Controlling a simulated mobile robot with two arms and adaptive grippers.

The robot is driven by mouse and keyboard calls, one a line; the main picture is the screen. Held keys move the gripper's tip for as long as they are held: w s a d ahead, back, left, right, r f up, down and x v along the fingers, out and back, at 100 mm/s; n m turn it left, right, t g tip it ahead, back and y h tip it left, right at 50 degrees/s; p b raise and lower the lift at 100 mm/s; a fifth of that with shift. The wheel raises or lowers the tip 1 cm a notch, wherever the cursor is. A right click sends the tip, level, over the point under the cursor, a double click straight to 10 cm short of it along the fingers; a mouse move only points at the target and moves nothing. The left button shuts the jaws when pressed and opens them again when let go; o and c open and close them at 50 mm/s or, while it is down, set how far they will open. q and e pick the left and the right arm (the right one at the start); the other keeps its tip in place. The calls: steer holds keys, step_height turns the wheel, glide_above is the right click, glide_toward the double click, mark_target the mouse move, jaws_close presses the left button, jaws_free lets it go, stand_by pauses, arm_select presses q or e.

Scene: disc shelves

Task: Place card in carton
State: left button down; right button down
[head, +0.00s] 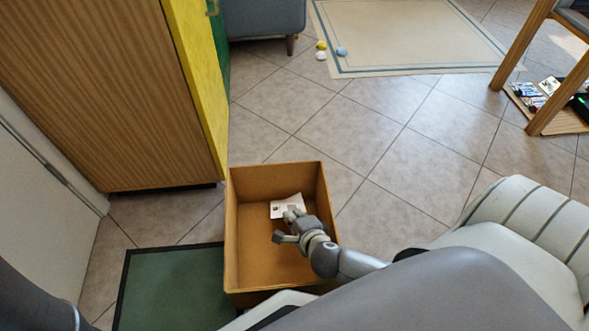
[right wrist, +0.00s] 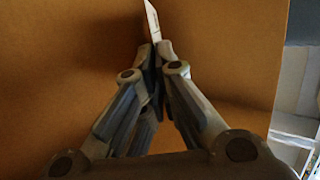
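A small white card (head: 284,208) with a darker printed patch shows inside the open brown carton (head: 234,240), toward its far side. My right gripper (head: 293,214) reaches into the carton from the right. In the right wrist view my right gripper (right wrist: 156,50) has its fingertips closed together on the card (right wrist: 151,20), which shows nearly edge-on as a thin light strip. Brown cardboard fills most of that view. I cannot tell how far the card is above the carton's bottom. My left gripper is not in view.
A green mat (head: 172,285) with a dark border lies left of the carton. A wooden cabinet (head: 100,90) with a yellow door (head: 197,75) stands behind it. Tiled floor is free beyond the carton, up to a beige rug (head: 415,35). Small balls (head: 321,45) lie by the rug.

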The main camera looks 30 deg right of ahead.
steer(key=shift+f, duration=0.55)
steer(key=c, duration=1.6)
jaws_free()
steer(key=shift+c, duration=0.2)
steer(key=shift+r, duration=0.1)
